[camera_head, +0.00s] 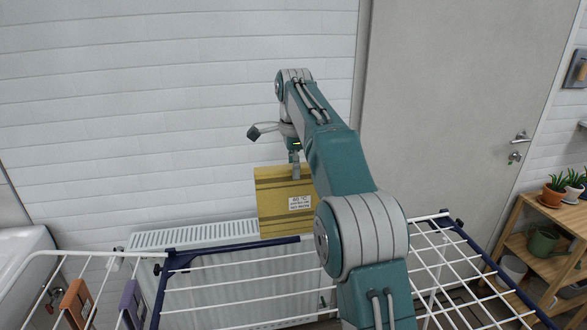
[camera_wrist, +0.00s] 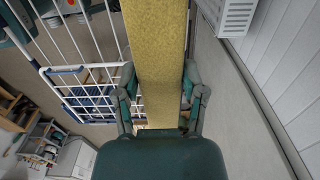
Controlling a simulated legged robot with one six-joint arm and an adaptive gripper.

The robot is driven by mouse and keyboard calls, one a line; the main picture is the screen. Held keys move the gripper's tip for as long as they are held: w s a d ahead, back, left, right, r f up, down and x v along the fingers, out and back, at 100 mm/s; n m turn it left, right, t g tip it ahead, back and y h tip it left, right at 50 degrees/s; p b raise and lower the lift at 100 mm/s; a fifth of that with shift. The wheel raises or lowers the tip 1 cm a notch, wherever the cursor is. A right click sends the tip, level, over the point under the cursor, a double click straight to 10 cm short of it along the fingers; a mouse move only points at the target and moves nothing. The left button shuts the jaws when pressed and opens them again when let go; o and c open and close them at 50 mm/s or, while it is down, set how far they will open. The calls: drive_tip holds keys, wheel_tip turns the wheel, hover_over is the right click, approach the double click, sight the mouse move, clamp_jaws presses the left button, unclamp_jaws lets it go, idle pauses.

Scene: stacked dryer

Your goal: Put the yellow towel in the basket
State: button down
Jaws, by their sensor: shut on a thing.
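The yellow towel (camera_head: 272,213) hangs as a flat panel with darker stripes and a white printed label, in front of the white wall and above the back of the drying rack. My gripper (camera_head: 296,170) is shut on its top edge. In the wrist view the towel (camera_wrist: 158,45) runs as a long yellow strip between the two fingers of my gripper (camera_wrist: 160,100). I cannot make out a basket in either view.
A white and blue drying rack (camera_head: 240,281) spreads below my arm, with an orange cloth (camera_head: 75,303) and a purple cloth (camera_head: 132,304) on its left. A radiator (camera_head: 190,236) is behind it. A wooden shelf with plants (camera_head: 548,246) stands right, near a door (camera_head: 455,110).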

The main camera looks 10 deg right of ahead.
sight(294, 188)
drive_tip(key=shift+w+f, duration=0.1)
drive_tip(key=shift+f, duration=2.9)
